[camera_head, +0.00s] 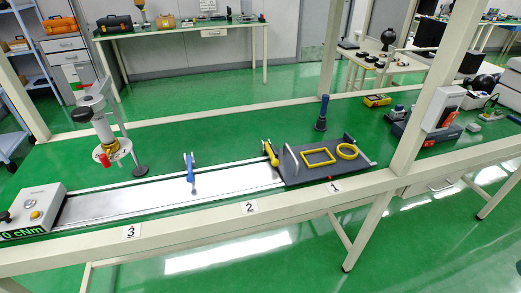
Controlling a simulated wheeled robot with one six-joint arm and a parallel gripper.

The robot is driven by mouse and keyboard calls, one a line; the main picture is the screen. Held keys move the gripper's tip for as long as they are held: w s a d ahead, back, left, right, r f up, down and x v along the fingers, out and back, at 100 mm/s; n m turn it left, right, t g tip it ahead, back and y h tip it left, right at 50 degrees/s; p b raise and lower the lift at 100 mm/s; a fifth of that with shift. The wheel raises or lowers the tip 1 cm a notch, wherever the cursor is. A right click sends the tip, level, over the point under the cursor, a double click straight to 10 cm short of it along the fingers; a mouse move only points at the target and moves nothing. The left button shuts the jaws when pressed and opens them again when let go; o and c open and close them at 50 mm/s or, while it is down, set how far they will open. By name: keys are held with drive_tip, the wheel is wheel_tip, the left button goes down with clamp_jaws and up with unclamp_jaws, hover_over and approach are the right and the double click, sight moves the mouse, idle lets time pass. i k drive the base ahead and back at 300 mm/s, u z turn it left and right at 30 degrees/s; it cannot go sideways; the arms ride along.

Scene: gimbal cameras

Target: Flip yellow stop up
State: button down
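The yellow stop (270,153) is a small yellow lever at the right part of the metal rail track (225,181), at the left edge of a dark grey plate (325,174). It leans, with its upper end to the left; its exact angle is too small to tell. A blue stop (190,170) stands near the middle of the track with a pale upright part beside it. My gripper is not in view.
A yellow rectangular frame (318,156) and a yellow ring (347,151) lie on the plate, with a pale upright arch (291,158) at its left. A grey-white post device (103,128) and a display box (33,210) stand left. The track between the box and blue stop is clear.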

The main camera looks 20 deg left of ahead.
sight(275, 162)
drive_tip(key=u, duration=0.55)
drive_tip(key=i, duration=1)
drive_tip(key=u, duration=0.7)
